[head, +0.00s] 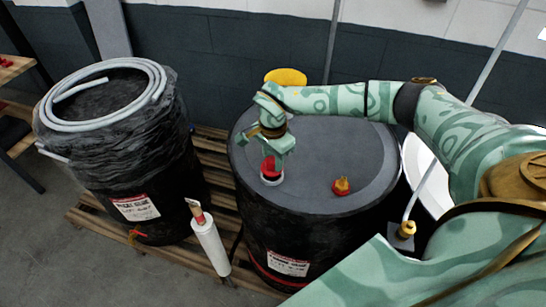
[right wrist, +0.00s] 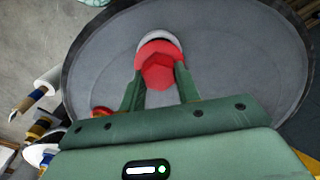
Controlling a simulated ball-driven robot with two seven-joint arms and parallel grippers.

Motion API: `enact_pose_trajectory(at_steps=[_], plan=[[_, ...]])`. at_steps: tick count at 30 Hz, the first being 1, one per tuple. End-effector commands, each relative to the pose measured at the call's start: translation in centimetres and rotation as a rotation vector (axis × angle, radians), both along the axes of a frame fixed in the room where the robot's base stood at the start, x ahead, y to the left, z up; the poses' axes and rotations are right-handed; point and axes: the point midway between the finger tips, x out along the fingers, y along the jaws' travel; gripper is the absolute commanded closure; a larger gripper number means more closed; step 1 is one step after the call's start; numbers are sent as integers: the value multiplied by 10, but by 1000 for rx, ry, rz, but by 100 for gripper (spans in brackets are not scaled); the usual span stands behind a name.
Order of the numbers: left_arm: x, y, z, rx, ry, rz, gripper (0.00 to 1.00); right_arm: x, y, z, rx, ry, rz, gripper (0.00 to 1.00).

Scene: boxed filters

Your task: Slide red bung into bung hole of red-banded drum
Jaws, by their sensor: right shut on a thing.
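The red bung (head: 269,167) is between the fingers of my right gripper (head: 277,155), at the light-ringed bung hole (head: 271,180) of the red-banded drum (head: 320,155). In the right wrist view, the right gripper (right wrist: 160,90) is shut on the red bung (right wrist: 160,70), a hexagonal head with a round red flange. A pale rim of the hole (right wrist: 155,39) shows just beyond the flange. How deep the bung sits in the hole is hidden. The drum is black with a grey top and a red band low on its side. My left gripper is not in view.
A yellow-orange fitting (head: 341,186) stands on the drum top right of the hole. A plastic-wrapped drum (head: 115,150) with a coiled grey hose (head: 150,95) stands at the left. A white roll (head: 210,243) stands between the drums. Both drums stand on wooden pallets (head: 215,150).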

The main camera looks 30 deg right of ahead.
Motion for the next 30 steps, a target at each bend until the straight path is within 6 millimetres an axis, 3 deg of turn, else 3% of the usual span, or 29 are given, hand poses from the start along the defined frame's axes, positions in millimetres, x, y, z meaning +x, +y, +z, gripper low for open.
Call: enact_pose_trajectory(at_steps=[30], plan=[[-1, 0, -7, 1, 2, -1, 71, 0, 0, -14, 0, 0, 0, 90]])
